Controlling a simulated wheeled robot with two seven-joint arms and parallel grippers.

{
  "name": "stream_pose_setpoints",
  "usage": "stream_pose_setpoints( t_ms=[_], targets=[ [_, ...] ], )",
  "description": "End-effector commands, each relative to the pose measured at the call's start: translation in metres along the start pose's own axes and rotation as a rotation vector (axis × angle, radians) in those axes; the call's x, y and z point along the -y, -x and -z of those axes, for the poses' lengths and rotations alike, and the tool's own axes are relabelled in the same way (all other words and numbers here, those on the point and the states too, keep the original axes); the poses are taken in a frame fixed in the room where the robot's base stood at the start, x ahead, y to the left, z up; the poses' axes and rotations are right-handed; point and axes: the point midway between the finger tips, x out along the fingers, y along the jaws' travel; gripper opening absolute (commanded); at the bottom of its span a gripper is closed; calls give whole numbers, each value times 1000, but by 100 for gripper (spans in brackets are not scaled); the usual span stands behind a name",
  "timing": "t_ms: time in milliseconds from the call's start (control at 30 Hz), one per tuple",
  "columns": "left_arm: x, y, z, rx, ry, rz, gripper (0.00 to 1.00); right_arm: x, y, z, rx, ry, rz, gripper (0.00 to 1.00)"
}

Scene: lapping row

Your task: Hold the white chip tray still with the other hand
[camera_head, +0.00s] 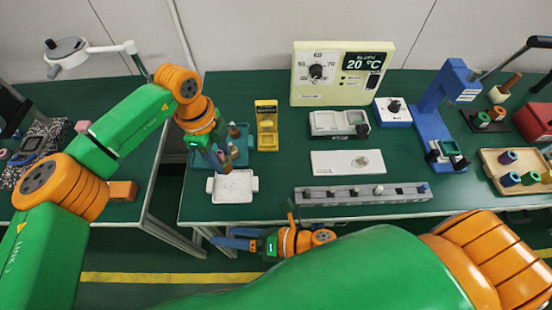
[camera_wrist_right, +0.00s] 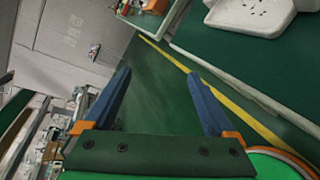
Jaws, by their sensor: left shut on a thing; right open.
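The white chip tray (camera_head: 232,201) lies flat near the front edge of the green bench, with a small lug on each side and small dark specks inside. It also shows in the right wrist view (camera_wrist_right: 240,27), at the upper right. My left gripper (camera_head: 224,166) is above the tray's back edge, shut on a small brownish thing that its fingers largely hide. My right gripper (camera_head: 232,240) is open and empty, low in front of the bench edge, below and apart from the tray. Its two blue fingers are spread wide in the right wrist view (camera_wrist_right: 160,100).
Behind the tray stands a teal rack (camera_head: 240,146) with bottles, partly covered by my left arm. A yellow holder (camera_head: 266,138) stands right of it. A long grey slotted bar (camera_head: 345,199) lies along the front edge to the right. Open floor separates this bench from the left one.

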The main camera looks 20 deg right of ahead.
Motion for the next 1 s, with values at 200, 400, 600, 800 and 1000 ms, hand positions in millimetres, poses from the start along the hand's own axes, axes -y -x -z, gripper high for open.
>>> stream_pose_setpoints(
  t_ms=[200,400,600,800,1000],
  targets=[
    [0,0,0,0,0,0,0,-51,6,-50,-402,591,-269,90],
    [0,0,0,0,-1,0,0,0,55,-108,-782,977,10,90],
    [0,0,0,0,-1,0,0,28,92,-166,-894,1100,296,90],
    [0,0,0,0,-1,0,0,45,83,-163,-907,1108,337,90],
    [0,0,0,0,-1,0,0,78,51,-139,-906,1108,333,90]
  ],
)
